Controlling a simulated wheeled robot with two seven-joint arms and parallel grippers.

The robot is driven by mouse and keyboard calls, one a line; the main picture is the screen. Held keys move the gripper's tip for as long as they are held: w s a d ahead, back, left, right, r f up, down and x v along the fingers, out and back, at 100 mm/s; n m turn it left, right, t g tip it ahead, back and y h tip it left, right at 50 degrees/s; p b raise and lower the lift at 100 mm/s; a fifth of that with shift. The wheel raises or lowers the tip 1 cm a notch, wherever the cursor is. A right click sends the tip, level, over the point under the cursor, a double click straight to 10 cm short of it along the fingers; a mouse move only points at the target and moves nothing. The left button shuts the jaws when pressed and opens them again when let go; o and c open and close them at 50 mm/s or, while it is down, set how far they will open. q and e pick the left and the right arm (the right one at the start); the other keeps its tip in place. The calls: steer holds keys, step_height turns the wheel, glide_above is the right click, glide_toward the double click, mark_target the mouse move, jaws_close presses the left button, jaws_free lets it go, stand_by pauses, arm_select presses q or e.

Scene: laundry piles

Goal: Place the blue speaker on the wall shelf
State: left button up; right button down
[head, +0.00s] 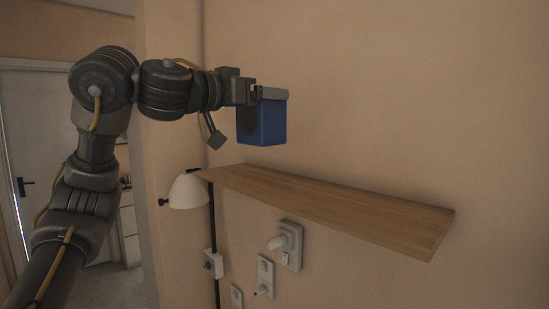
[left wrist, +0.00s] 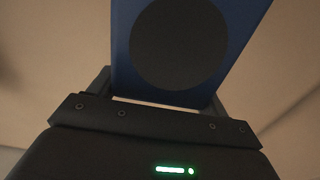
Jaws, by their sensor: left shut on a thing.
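The blue speaker (head: 266,124) is a box with a dark round front, held in the air above the left part of the wooden wall shelf (head: 345,208). A gap shows between its bottom and the shelf in the head view. My left gripper (head: 268,94) is shut on the speaker near its top. In the left wrist view the speaker (left wrist: 232,12) stands between the fingers, its round dark grille facing the camera. The shelf top is bare. My right gripper is in neither view.
A white lamp (head: 188,191) on a dark pole stands at the shelf's left end. Sockets and plugs (head: 289,246) are on the wall below the shelf. A white door (head: 30,140) is at the far left. The wall above the shelf is clear.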

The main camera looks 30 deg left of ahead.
arm_select(q)
steer(key=w+a+f+p, duration=0.2)
steer(key=w+f, duration=0.4)
steer(key=w+a+f+p, duration=0.2)
steer(key=w+f+p, duration=0.1)
steer(key=w+f, duration=0.3)
steer(key=shift+a+f+p, duration=0.2)
steer(key=shift+a+p, duration=0.1)
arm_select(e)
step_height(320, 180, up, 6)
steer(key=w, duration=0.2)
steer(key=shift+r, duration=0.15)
arm_select(q)
steer(key=shift+d+f, duration=0.1)
steer(key=shift+d, duration=0.05)
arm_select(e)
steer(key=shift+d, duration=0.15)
arm_select(q)
steer(key=o, duration=0.7)
steer(key=shift+f, duration=0.1)
steer(key=o, duration=0.4)
steer(key=shift+o, duration=0.2)
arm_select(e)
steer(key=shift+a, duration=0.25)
